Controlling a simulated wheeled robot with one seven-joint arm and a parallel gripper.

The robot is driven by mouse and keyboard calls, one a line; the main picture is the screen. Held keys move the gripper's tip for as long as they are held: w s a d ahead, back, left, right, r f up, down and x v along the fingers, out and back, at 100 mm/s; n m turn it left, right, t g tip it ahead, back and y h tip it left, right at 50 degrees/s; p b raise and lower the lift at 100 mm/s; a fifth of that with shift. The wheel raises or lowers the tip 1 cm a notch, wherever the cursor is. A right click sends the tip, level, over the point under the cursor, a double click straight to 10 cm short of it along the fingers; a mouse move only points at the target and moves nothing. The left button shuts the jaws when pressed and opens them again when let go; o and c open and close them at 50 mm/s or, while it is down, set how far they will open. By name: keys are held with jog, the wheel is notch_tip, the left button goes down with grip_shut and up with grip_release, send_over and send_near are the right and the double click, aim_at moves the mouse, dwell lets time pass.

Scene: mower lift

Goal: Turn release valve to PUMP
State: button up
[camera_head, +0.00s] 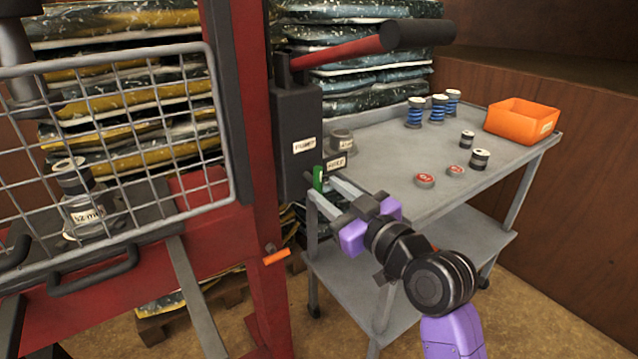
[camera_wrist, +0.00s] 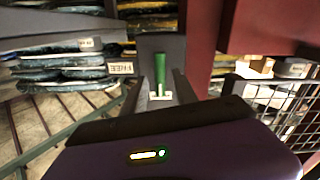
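The release valve's green lever (camera_head: 319,178) stands upright at the lower side of the dark pump block (camera_head: 297,118) on the red press frame. It also shows in the wrist view (camera_wrist: 160,68), upright against a grey face. A PUMP label (camera_head: 304,145) is on the block's front. A second label (camera_head: 336,163) sits to the right of the lever; it reads FREE in the wrist view (camera_wrist: 120,68). My gripper (camera_head: 323,189) is open, with its fingertips close to the lever. In the wrist view the lever appears between the two fingers (camera_wrist: 158,92); contact cannot be told.
A red pump handle (camera_head: 340,50) with a black grip sticks out above the block. A grey cart (camera_head: 385,165) to the right carries weights, springs, red discs and an orange bin (camera_head: 522,120). A mesh guard (camera_head: 120,160) is at left. An orange-handled part (camera_head: 276,257) hangs below.

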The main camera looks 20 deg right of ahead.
jog(key=shift+v, duration=1.7)
notch_tip(320, 180, up, 4)
jog(key=d+m+t+h, duration=0.2)
jog(key=d, duration=0.1)
jog(key=s+d+f+m+h, duration=0.1)
jog(key=s+f+m+h, duration=0.3)
jog(key=s, duration=0.3)
jog(key=s+a+f+g+y, duration=0.1)
jog(key=s+a+f+g, duration=0.1)
jog(key=s+f, duration=0.65)
jog(key=s+a+f+n+g, duration=0.1)
jog(key=s+a+f, duration=0.15)
jog(key=s, duration=1.15)
jog(key=s+a+f+g+y, duration=0.1)
jog(key=s+f+g, duration=0.1)
jog(key=s+f, duration=0.65)
jog(key=s+r+p, duration=0.3)
jog(key=r+p, duration=1.3)
jog(key=r, duration=0.2)
jog(key=shift+a+r+p, duration=0.25)
jog(key=shift+p, duration=0.1)
